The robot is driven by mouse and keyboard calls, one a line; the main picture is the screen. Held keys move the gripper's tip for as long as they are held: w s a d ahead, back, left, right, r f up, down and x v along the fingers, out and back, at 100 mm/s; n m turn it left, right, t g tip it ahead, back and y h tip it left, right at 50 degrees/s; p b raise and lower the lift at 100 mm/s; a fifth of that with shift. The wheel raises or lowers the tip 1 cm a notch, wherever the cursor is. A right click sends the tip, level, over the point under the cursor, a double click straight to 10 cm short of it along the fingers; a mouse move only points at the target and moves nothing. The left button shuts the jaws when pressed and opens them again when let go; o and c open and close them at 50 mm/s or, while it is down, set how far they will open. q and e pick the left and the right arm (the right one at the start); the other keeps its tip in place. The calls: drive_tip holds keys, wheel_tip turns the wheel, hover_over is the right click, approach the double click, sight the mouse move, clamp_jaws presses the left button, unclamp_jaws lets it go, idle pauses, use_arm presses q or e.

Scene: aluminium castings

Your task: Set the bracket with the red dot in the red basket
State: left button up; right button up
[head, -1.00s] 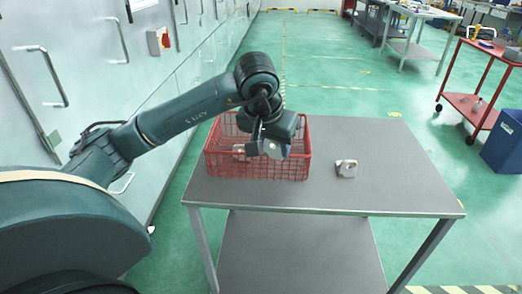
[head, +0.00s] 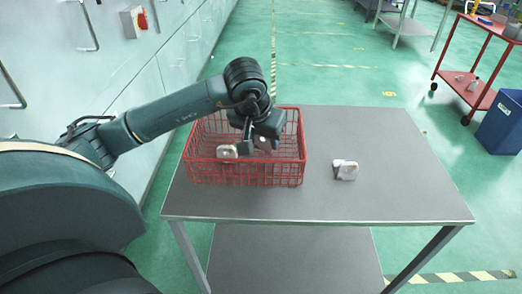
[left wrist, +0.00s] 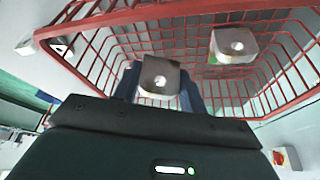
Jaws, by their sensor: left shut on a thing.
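My left gripper (head: 262,143) reaches down from above into the red basket (head: 245,181). It is shut on a grey metal bracket, which shows between the fingers in the left wrist view (left wrist: 160,77) with a round hole in its face. I see no red dot on it from here. The held bracket is within the basket's outline; whether it touches the floor I cannot tell. A second bracket (head: 227,152) is in the basket at the left; in the left wrist view (left wrist: 232,46) it has a green mark at its edge. My right gripper is not in view.
A third bracket (head: 345,170) lies on the grey table (head: 400,195), right of the basket. The table right of the basket is otherwise clear. A red trolley (head: 470,80) and a blue bin (head: 503,122) stand on the floor at the far right.

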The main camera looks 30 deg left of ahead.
sight(262, 149)
use_arm(q)
wheel_tip(262, 149, down, 4)
drive_tip(key=shift+f, duration=0.1)
drive_tip(key=shift+f, duration=0.15)
drive_tip(key=o, duration=0.5)
drive_tip(key=shift+f, duration=0.15)
drive_tip(key=o, duration=0.5)
drive_tip(key=shift+r, duration=0.35)
drive_tip(key=shift+s+r, duration=0.1)
drive_tip(key=shift+r, duration=0.25)
drive_tip(key=v, duration=1.1)
drive_tip(key=shift+s, duration=0.1)
